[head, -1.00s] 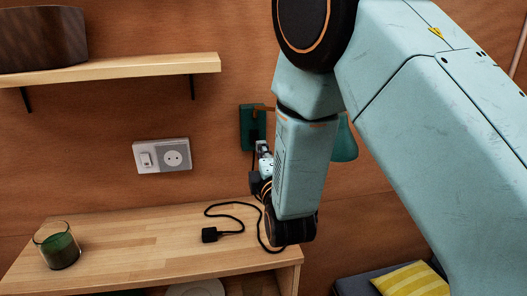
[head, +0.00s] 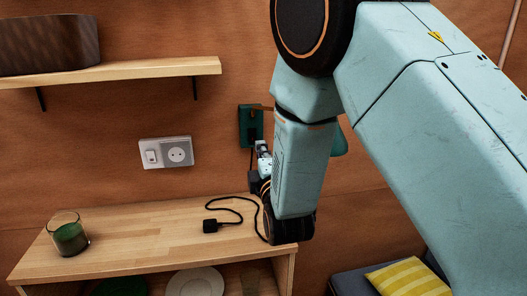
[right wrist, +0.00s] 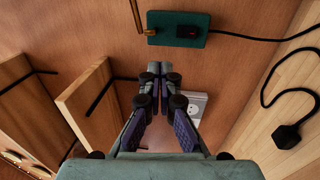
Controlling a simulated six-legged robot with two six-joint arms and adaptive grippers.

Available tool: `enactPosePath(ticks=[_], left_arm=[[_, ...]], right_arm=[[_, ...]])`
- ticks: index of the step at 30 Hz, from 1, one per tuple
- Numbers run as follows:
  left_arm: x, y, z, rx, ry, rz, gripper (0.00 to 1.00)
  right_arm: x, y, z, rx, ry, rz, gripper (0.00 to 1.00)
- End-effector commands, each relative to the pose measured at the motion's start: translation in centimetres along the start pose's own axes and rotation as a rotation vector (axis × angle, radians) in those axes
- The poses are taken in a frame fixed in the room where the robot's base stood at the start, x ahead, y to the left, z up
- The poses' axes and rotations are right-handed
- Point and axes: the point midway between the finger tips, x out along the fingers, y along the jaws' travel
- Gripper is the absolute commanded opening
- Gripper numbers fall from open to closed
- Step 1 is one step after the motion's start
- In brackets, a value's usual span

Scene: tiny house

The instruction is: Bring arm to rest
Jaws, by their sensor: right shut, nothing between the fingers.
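My right arm (head: 300,165) comes in from the right in the head view, its forearm hanging down over the right end of the wooden cabinet top. My right gripper (right wrist: 160,76) is shut and empty in the right wrist view, its fingertips together in front of the wooden wall. In the head view the gripper is mostly hidden behind the forearm. My left gripper is in neither view.
A black plug with its cable (head: 210,226) lies on the cabinet top (head: 130,235), with a green candle glass (head: 69,238) at left. A wall socket (head: 167,153), a green wall mount (head: 248,125) and a shelf (head: 120,72) with a dark box (head: 48,43) are on the wall.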

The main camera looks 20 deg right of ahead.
Motion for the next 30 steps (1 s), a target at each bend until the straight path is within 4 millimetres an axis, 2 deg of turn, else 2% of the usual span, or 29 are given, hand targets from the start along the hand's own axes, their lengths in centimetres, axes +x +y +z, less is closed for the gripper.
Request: enactPosePath(ticks=[11,14,17,20,23,24,26,30], left_arm=[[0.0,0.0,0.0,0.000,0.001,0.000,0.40],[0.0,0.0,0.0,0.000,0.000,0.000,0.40],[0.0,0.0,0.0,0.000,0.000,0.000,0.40],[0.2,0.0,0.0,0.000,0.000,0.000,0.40],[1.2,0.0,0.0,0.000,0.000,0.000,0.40],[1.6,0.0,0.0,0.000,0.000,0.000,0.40],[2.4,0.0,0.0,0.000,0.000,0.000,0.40],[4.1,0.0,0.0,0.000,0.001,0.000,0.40]], right_arm=[[0.2,-0.1,0.0,0.032,0.000,-0.004,0.00],[0.1,-0.9,-0.1,0.148,0.001,-0.038,0.00],[-0.5,-3.0,-0.4,0.331,0.003,-0.133,0.00],[-2.1,-6.4,-0.4,0.525,-0.023,-0.269,0.00],[-5.0,-11.8,-0.1,0.709,-0.093,-0.435,0.00],[-6.5,-14.3,0.1,0.775,-0.133,-0.503,0.00],[-8.9,-17.6,0.3,0.858,-0.196,-0.596,0.00],[-14.8,-24.7,1.2,1.010,-0.369,-0.788,0.00]])
